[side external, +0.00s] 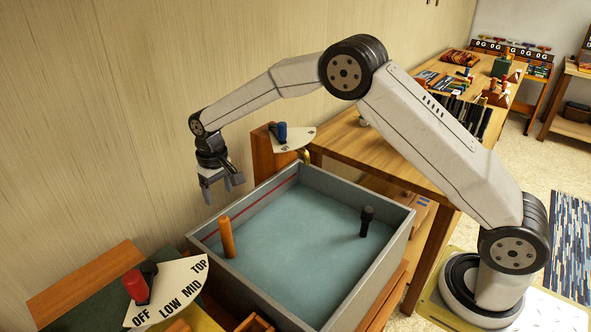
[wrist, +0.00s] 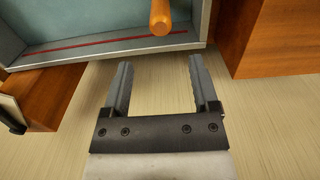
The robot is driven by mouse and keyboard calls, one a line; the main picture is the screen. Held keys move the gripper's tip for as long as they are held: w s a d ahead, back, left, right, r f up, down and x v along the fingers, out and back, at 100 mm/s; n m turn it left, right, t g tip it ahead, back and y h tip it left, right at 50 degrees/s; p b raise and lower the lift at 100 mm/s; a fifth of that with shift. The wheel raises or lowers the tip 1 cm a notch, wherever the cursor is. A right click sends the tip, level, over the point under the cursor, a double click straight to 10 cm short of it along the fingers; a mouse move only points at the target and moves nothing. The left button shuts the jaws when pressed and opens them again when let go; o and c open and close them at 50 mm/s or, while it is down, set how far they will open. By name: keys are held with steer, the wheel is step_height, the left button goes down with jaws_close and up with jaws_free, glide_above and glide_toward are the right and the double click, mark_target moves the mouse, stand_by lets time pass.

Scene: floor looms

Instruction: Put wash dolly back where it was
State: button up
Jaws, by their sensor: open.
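A grey tub (side external: 352,295) holds blue-green water, with a red line along its inner wall. An orange rod-like handle (side external: 227,237) stands slightly tilted in the tub near its left side; its top also shows in the wrist view (wrist: 161,17). A black handle (side external: 366,220) stands at the tub's right side. I cannot tell for sure which handle is the wash dolly; their lower ends are hidden. My gripper (side external: 222,190) is open and empty above and behind the tub's back-left rim, apart from both handles. In the wrist view my gripper (wrist: 157,68) points toward the tub rim.
A dial marked OFF, LOW, MID, TOP has a red knob (side external: 135,285) at front left. Another dial with a blue knob (side external: 282,132) and a brass tap (side external: 304,156) stands behind the tub. A wooden table (side external: 350,145) lies right. The wall is close behind my gripper.

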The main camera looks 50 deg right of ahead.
steer(key=shift+s, duration=0.1)
steer(key=shift+s+d+r, duration=0.3)
steer(key=shift+s+r, duration=0.05)
steer(key=shift+s, duration=0.1)
steer(key=s+d+r+t, duration=0.1)
steer(key=s+d, duration=0.2)
steer(key=s, duration=1)
steer(key=s+d+r+t, duration=0.1)
steer(key=s+d, duration=0.3)
steer(key=s, duration=0.9)
steer(key=shift+s+d+t, duration=0.2)
steer(key=shift+s+t, duration=0.1)
steer(key=shift+s, duration=0.1)
steer(key=shift+r, duration=0.1)
